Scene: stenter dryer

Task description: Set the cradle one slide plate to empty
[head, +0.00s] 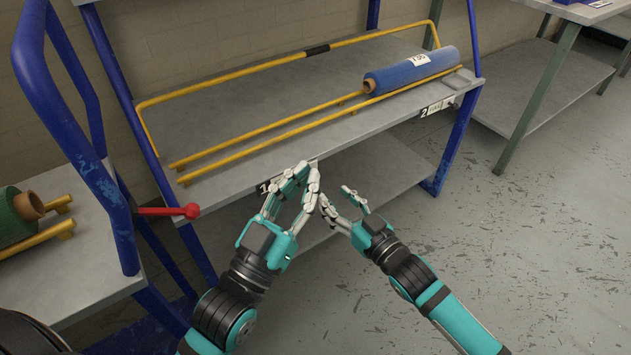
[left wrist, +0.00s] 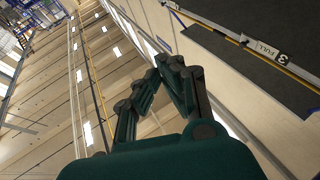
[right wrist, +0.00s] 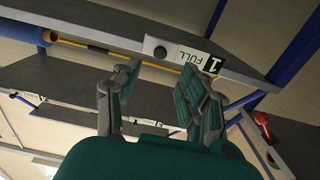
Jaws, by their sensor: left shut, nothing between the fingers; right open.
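The cradle one slide plate (right wrist: 178,52) is on the shelf's front edge in the right wrist view. It shows FULL beside a black "1" tag (right wrist: 213,65) and has a dark round knob (right wrist: 160,52). In the head view my left gripper mostly covers this plate, and part of the "1" tag (head: 264,187) shows. Cradle one's yellow rails (head: 270,132) are bare on the left half of the shelf. My left gripper (head: 309,170) is shut and empty, its fingertips near the shelf edge. My right gripper (head: 336,197) is open and empty, below and in front of the edge, apart from the knob.
A blue roll (head: 412,72) lies on the right half of the shelf, above the plate tagged 2 (head: 437,106). A red-knobbed lever (head: 190,211) sticks out at the left post. A green roll (head: 17,212) rests on the left table. The floor at right is clear.

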